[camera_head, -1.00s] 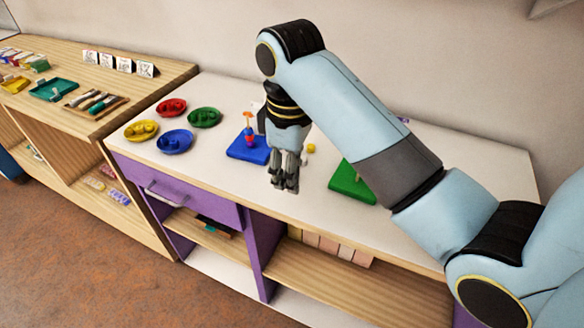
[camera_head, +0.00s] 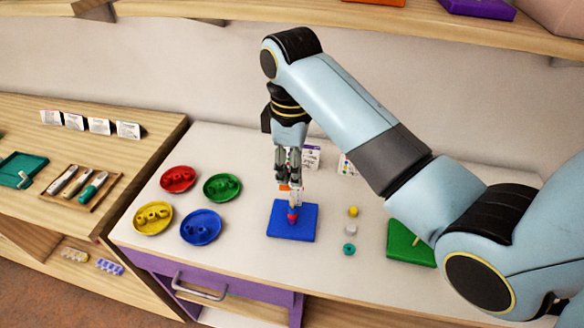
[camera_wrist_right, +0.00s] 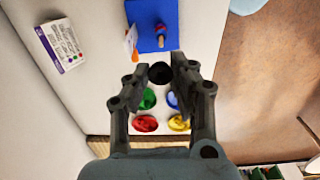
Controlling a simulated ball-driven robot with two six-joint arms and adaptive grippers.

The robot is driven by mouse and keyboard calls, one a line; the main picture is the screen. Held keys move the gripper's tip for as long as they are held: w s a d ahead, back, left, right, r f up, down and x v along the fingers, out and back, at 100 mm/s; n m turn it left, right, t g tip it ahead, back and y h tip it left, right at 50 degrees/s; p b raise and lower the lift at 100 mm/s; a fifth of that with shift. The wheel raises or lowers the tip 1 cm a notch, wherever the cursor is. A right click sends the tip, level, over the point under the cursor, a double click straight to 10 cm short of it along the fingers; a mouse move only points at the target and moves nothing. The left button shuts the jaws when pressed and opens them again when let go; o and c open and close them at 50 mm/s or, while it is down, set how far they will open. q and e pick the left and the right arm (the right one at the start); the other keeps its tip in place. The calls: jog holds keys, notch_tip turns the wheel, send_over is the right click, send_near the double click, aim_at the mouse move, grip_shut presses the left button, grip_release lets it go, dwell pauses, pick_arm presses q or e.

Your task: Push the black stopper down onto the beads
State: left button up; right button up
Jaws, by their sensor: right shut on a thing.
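The blue board (camera_head: 281,229) lies on the white tabletop with an upright wooden peg. Red and blue beads (camera_head: 292,217) sit low on the peg. The board also shows in the right wrist view (camera_wrist_right: 143,16), with its beaded peg (camera_wrist_right: 161,30). My right gripper (camera_head: 287,180) hangs fingers-down in line with the peg in the head view; its height above it is hard to judge. In the wrist view its fingers (camera_wrist_right: 160,76) are shut on the round black stopper (camera_wrist_right: 161,73). The stopper is not clear in the head view. My left gripper is out of view.
Red (camera_head: 178,179), green (camera_head: 222,186), yellow (camera_head: 153,217) and blue (camera_head: 201,227) bead dishes stand left of the board. Loose yellow (camera_head: 353,211), whitish (camera_head: 351,230) and teal (camera_head: 349,249) beads lie right of it. A green board (camera_head: 408,249) is partly behind my arm. Cards (camera_head: 310,157) stand behind.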

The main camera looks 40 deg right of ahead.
aim_at(293, 193)
jog(key=shift+s+d+f, duration=0.1)
jog(key=shift+s+f, duration=0.15)
jog(key=shift+w+f, duration=0.15)
jog(key=shift+f, duration=1.8)
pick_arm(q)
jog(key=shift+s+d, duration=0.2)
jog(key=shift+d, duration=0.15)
pick_arm(e)
jog(key=shift+f, duration=0.15)
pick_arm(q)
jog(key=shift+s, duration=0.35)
pick_arm(e)
jog(key=shift+f, duration=1.15)
jog(key=shift+f, duration=0.15)
